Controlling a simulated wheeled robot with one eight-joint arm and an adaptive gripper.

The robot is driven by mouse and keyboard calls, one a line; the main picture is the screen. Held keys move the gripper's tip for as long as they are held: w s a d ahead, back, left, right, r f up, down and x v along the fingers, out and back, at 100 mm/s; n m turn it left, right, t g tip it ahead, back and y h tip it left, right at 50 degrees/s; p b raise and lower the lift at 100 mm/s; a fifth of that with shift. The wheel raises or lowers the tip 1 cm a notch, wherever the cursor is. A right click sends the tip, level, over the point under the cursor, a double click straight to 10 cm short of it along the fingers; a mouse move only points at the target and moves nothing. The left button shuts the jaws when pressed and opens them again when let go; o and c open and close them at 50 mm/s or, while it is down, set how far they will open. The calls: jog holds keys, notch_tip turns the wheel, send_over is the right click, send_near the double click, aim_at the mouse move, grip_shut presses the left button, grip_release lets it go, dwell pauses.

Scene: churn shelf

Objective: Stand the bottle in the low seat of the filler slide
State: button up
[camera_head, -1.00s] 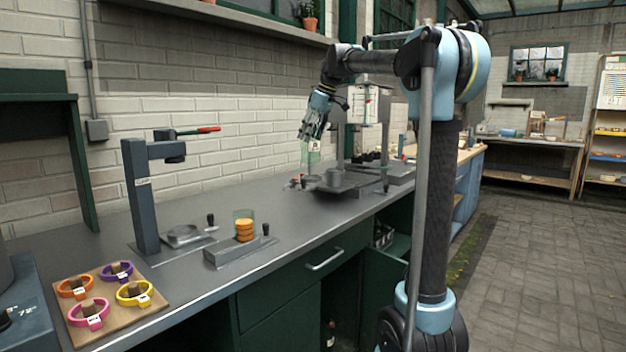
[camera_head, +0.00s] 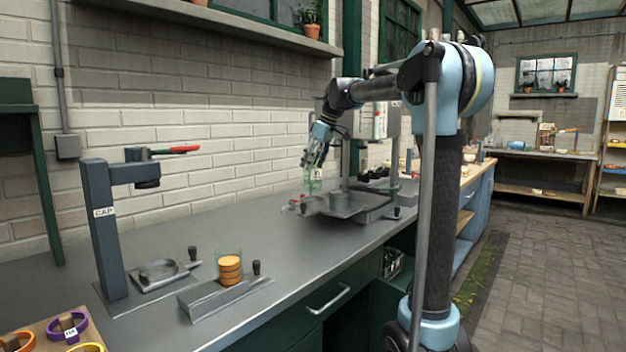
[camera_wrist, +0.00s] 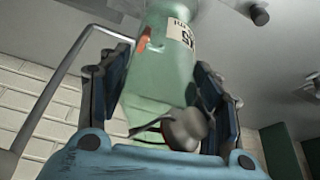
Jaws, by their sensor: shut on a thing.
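My gripper (camera_head: 317,162) is shut on the bottle (camera_head: 312,184), holding it roughly upright, bottom down, at the filler station (camera_head: 348,205) in the head view. The bottle is pale green and clear with a white label. In the wrist view the bottle (camera_wrist: 160,75) lies between my two dark fingers, with a wire and a grey rounded stopper-like part (camera_wrist: 184,130) close to the camera. The low seat is too small and covered to make out. I cannot tell whether the bottle's bottom touches anything.
The grey CAP stand (camera_head: 105,225) with a red-tipped lever rises at left. A low grey block (camera_head: 225,296) with a glass holding orange discs (camera_head: 230,265) stands near the bench front. A board with coloured rings (camera_head: 55,342) is at lower left. Bench between the stations is clear.

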aim_at(314, 172)
jog(key=shift+f, duration=2.3)
jog(key=o, duration=1.3)
jog(key=shift+d+r, duration=0.1)
jog(key=v, duration=1.2)
